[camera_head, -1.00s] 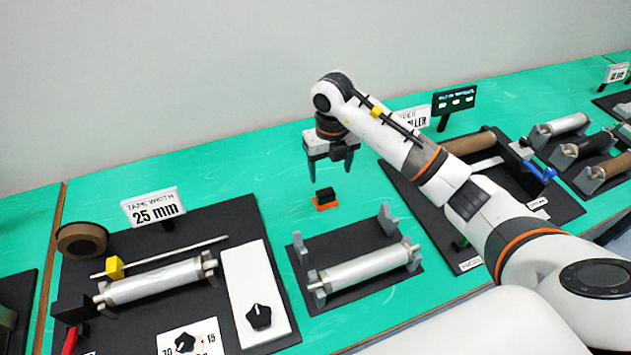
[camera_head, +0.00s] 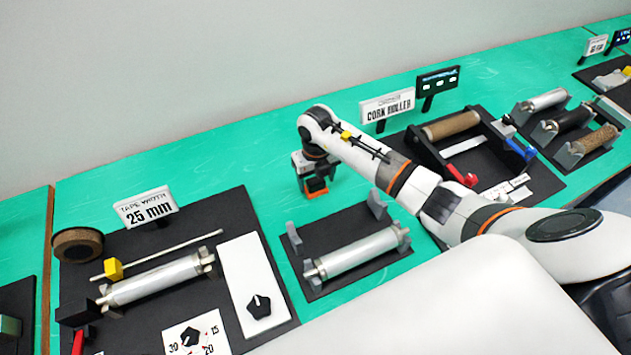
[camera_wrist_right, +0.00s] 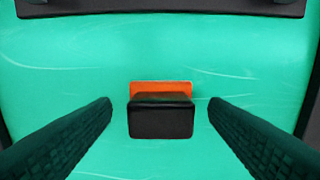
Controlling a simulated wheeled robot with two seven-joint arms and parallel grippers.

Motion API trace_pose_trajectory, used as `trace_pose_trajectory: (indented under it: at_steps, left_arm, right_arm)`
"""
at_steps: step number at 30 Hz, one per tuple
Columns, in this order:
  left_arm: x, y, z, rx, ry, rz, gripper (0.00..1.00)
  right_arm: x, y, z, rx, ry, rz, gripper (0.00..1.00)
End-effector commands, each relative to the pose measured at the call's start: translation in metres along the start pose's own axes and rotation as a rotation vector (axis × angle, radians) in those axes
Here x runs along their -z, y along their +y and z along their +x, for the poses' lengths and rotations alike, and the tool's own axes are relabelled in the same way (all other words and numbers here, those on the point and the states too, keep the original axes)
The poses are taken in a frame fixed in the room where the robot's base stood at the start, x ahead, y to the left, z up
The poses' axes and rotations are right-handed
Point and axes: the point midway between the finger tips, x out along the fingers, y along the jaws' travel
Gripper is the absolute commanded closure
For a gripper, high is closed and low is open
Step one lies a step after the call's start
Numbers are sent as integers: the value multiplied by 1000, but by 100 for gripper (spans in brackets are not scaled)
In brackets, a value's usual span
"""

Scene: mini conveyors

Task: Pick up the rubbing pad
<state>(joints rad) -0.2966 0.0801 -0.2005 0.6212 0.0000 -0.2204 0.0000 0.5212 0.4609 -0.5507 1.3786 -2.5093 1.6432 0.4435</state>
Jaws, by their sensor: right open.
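The rubbing pad, a black block on an orange base, lies on the green table. In the head view the pad (camera_head: 315,187) shows partly under my right gripper (camera_head: 313,180). In the right wrist view the pad (camera_wrist_right: 160,118) sits between the two dark fingers of the open gripper (camera_wrist_right: 160,135), with green gaps on both sides. Neither finger touches it in that view. The gripper points down over the pad. My left gripper is in neither view.
A black base with a silver roller (camera_head: 358,253) stands just in front of the pad. The tape width station (camera_head: 228,215) is at left, the cork roller station (camera_head: 408,172) at right. The table behind the pad is clear.

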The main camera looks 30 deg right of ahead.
Motion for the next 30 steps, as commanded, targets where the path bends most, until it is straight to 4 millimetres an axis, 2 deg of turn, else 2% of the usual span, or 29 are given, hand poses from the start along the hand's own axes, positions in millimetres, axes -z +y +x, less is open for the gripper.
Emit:
trace_pose_trajectory:
  at_steps: [4,11,20,27,30]
  left_arm:
    - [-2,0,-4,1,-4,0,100]
    - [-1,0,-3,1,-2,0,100]
    - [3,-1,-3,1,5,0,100]
    - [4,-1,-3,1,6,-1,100]
    - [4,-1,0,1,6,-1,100]
  right_arm:
    - [1,-1,13,1,1,0,31]
    - [1,0,15,0,3,-1,31]
    - [1,0,15,0,3,-1,78]
    - [1,0,14,0,4,-1,80]
    - [2,0,7,1,5,-2,80]
